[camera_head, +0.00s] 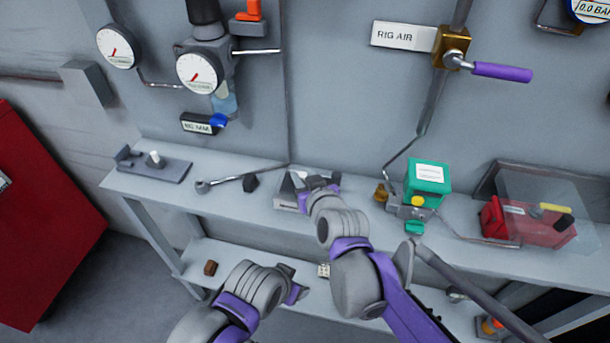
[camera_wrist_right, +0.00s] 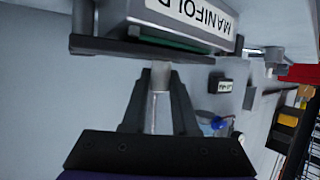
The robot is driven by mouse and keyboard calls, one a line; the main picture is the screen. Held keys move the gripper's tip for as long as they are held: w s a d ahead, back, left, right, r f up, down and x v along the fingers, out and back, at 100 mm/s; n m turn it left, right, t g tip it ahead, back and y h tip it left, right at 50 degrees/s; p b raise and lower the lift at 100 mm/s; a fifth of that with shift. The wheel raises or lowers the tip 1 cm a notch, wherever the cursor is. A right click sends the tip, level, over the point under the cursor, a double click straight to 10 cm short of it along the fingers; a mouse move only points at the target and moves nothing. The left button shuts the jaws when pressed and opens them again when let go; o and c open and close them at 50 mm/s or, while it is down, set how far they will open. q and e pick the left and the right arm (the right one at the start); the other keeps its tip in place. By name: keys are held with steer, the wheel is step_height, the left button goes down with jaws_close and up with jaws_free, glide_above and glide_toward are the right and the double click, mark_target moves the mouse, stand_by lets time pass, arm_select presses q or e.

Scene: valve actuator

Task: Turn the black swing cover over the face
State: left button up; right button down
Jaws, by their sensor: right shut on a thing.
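In the right wrist view a grey box (camera_wrist_right: 190,14) carries a white label starting "MANIFOLD". A black plate (camera_wrist_right: 110,47), apparently the swing cover, lies along the box's near edge, with a green strip showing behind it. My right gripper (camera_wrist_right: 160,85) has its black fingers around a pale metal piece that reaches up to the plate. In the head view my right gripper (camera_head: 318,185) is at a grey box (camera_head: 289,203) on the shelf, and my wrist hides much of it. My left gripper (camera_head: 297,293) is low, near the lower shelf; its fingers are unclear.
The upper shelf (camera_head: 225,185) also holds a grey fixture (camera_head: 152,166), a long-handled tool (camera_head: 240,180), a green-topped unit (camera_head: 427,177) and a red box (camera_head: 525,225) with a clear lid. Gauges and pipes are on the wall behind. A brown block (camera_head: 210,267) sits on the lower shelf.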

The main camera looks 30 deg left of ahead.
steer(key=shift+a, duration=0.1)
stand_by(0.3)
steer(key=c, duration=0.7)
jaws_free()
steer(key=v, duration=1.1)
steer(key=shift+w, duration=0.1)
steer(key=s+d+f+m+g+h+p, duration=0.1)
steer(key=d+f+m+h, duration=0.15)
steer(key=d, duration=0.75)
steer(key=s+d+f+m+h+p, duration=0.1)
steer(key=d+f+m+h+p, duration=0.2)
steer(key=d, duration=0.7)
steer(key=s+d+f+m+g+h, duration=0.1)
steer(key=s+d+f, duration=0.1)
steer(key=d, duration=0.3)
steer(key=s+d+f+m+g+h, duration=0.1)
steer(key=s+d+f+h, duration=0.1)
steer(key=s+d, duration=0.2)
steer(key=s+d+f+m+g+h, duration=0.1)
steer(key=s+d+f, duration=0.1)
steer(key=d, duration=0.4)
steer(key=shift+s+m, duration=0.35)
steer(key=shift+s, duration=0.2)
